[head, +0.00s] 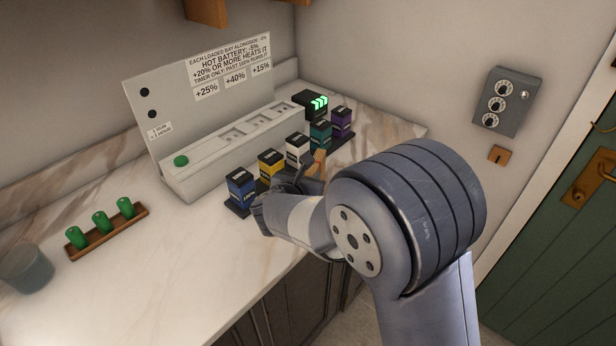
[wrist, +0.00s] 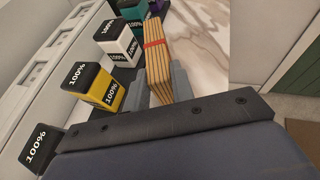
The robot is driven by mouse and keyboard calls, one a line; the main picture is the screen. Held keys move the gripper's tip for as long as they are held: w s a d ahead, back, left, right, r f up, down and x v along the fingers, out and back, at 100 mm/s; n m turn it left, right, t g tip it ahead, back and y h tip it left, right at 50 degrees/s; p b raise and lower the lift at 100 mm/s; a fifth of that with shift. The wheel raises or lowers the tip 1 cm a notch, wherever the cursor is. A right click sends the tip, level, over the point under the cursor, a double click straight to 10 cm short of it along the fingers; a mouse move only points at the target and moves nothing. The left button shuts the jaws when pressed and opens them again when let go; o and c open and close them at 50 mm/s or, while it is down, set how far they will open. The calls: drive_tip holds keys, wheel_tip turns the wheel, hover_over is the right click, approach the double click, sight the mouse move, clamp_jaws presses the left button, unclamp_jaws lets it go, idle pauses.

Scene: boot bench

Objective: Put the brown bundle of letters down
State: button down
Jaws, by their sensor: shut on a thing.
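The brown bundle of letters (wrist: 156,62) has a red band around it and stands between my gripper's fingers (wrist: 163,88) in the wrist view. My gripper is shut on it. In the head view only a small part of the bundle (head: 319,160) shows beyond my gripper (head: 290,183), which is over the front edge of the counter, beside the row of batteries. I cannot tell whether the bundle touches the counter.
A row of batteries, blue (head: 240,189), yellow (head: 271,167), white (head: 298,149), teal (head: 320,135) and purple (head: 341,121), stands close to my gripper. Behind is a charger (head: 225,150). A rack with green cylinders (head: 104,228) and a cup (head: 26,268) are at left. The front-left counter (head: 170,280) is clear.

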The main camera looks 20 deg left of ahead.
drive_tip(key=shift+f, duration=0.2)
drive_tip(key=c, duration=1.2)
unclamp_jaws()
drive_tip(key=shift+r, duration=0.1)
drive_tip(key=shift+r, duration=0.25)
drive_tip(key=b+v, duration=0.1)
drive_tip(key=v, duration=1.1)
drive_tip(key=shift+f, duration=0.1)
